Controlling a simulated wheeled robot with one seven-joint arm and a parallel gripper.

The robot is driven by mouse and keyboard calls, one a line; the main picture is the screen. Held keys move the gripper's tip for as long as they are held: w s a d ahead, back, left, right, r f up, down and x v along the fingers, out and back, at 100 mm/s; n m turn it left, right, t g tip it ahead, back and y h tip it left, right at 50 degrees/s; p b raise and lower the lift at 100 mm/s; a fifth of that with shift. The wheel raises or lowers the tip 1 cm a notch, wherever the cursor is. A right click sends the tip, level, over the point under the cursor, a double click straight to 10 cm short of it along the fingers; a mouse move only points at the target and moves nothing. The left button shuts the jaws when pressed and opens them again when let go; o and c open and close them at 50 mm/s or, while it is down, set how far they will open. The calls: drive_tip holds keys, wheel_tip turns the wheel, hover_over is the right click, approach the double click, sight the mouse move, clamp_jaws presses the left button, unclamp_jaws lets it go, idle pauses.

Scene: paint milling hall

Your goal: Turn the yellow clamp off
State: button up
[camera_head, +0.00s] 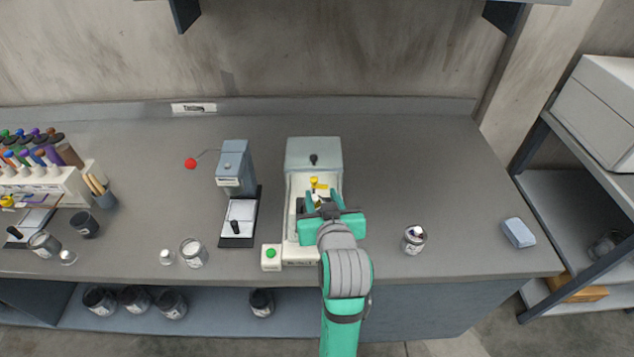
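The yellow clamp (314,184) sits inside the open front of the white and grey mill (314,148) on the counter. It is small, with a yellow top and some yellow below it. My gripper (318,199) reaches in from the front, with its two green fingers spread apart, just in front of the clamp. Whether the fingers touch the clamp cannot be told. My wrist hides the front of the mill and part of its inside.
A white box with a green button (271,257) stands at the mill's front left. A jar (414,240) and a blue-grey block (518,232) are on the right. The counter (420,160) behind them is clear.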

sight(314, 181)
drive_tip(key=x, duration=0.9)
drive_tip(key=shift+w+a+f, duration=0.1)
drive_tip(key=shift+a, duration=0.25)
